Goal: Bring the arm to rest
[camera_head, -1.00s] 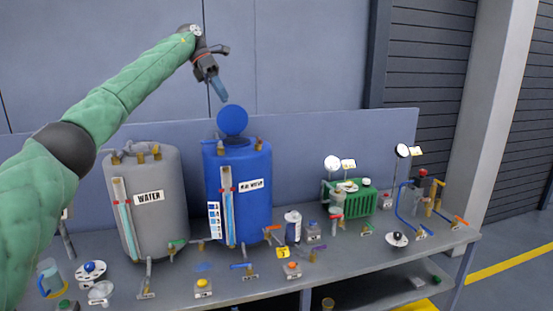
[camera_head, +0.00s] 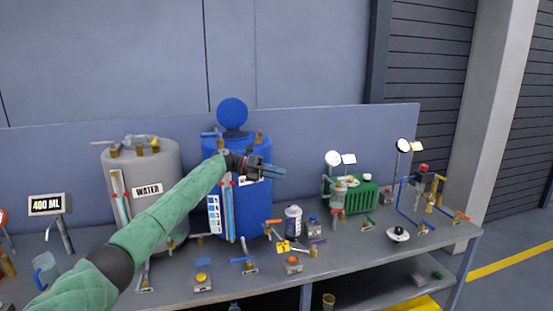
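My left arm comes in from the lower left in its green sleeve. Its gripper (camera_head: 274,171) is in front of the upper part of the blue tank (camera_head: 252,205), pointing right. The fingers look close together, but I cannot tell whether they are shut, and I see nothing held in them. The arm hides part of the grey water tank (camera_head: 140,172) and the blue tank's label. The blue tank's round lid (camera_head: 232,114) stands raised. My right gripper is not in view.
The grey bench (camera_head: 330,265) carries several valves and buttons, a spray can (camera_head: 293,222), a green radiator-like unit (camera_head: 362,196) and round lamps. A 400 ML sign (camera_head: 46,205) and a clear jug (camera_head: 46,268) with a blue handle stand at left.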

